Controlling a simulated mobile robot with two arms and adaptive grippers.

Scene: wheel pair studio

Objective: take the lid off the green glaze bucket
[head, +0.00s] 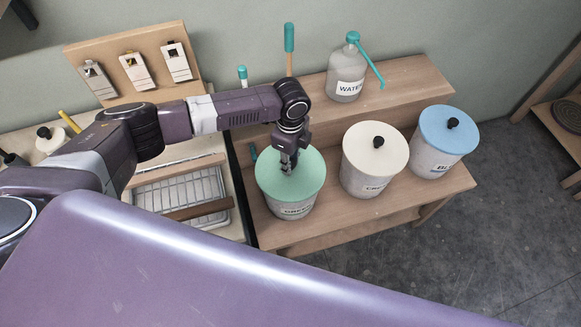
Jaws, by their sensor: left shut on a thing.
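The green glaze bucket (291,209) stands on the lower wooden shelf, left of the other buckets. Its pale green lid (306,181) appears to sit level on the rim. My left gripper (287,168) reaches down from above to the middle of the lid and is shut on the lid's knob, which the fingers hide. My right gripper is not in view.
A cream-lidded bucket (365,178) stands close to the right, then a blue-lidded bucket (434,160). A grey water bottle (346,85) with a teal pump stands on the raised shelf behind (400,82). A wire rack (180,190) lies in a tray at left.

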